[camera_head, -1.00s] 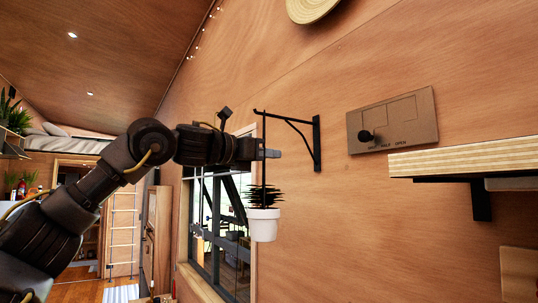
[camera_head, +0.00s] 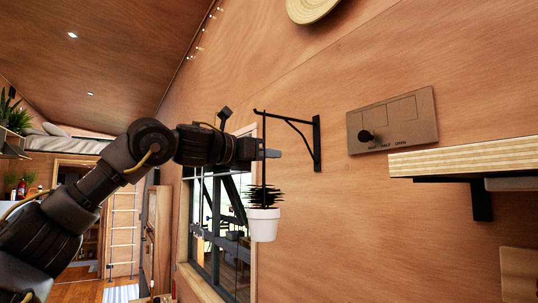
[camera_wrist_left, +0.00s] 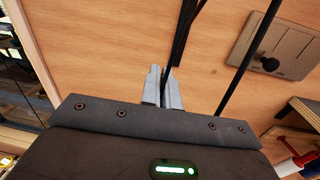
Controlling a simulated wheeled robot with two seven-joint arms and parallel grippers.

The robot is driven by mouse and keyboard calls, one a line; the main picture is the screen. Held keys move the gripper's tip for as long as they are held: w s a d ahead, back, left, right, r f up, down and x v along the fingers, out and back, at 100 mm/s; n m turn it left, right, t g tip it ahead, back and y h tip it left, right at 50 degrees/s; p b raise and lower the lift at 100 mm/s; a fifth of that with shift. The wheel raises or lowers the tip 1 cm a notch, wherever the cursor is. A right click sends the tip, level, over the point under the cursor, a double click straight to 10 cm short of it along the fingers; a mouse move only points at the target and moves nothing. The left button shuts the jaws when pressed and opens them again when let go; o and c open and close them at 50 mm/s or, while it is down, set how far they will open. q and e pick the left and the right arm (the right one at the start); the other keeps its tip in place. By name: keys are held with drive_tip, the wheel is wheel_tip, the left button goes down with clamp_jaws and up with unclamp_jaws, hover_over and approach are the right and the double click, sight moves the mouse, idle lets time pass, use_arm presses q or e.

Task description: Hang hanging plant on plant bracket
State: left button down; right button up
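The hanging plant (camera_head: 263,224) is a white pot with spiky dark leaves on a thin dark hanger rod. The black plant bracket (camera_head: 317,143) is fixed to the wooden wall, its arm pointing left. My left gripper (camera_head: 270,154) is below the bracket's outer end, with the hanger between its fingers. In the left wrist view the gripper (camera_wrist_left: 163,90) appears shut on the dark rod. The pot hangs upright below the gripper. The hanger's top meets the bracket tip in the head view; I cannot tell whether it is hooked over or only lined up. My right gripper is not in view.
A wooden shelf (camera_head: 470,160) with a black support juts out at the right. A wall panel (camera_head: 405,118) with a dark knob is above it. A window (camera_head: 220,225) is behind the plant at the left. The wall below the bracket is clear.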

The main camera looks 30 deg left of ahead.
use_arm(q)
drive_tip(key=c, duration=1.6)
unclamp_jaws()
drive_tip(key=b+v, duration=0.5)
drive_tip(key=v, duration=0.5)
drive_tip(key=shift+s+a, duration=0.25)
drive_tip(key=shift+s, duration=0.1)
drive_tip(key=shift+a, duration=0.1)
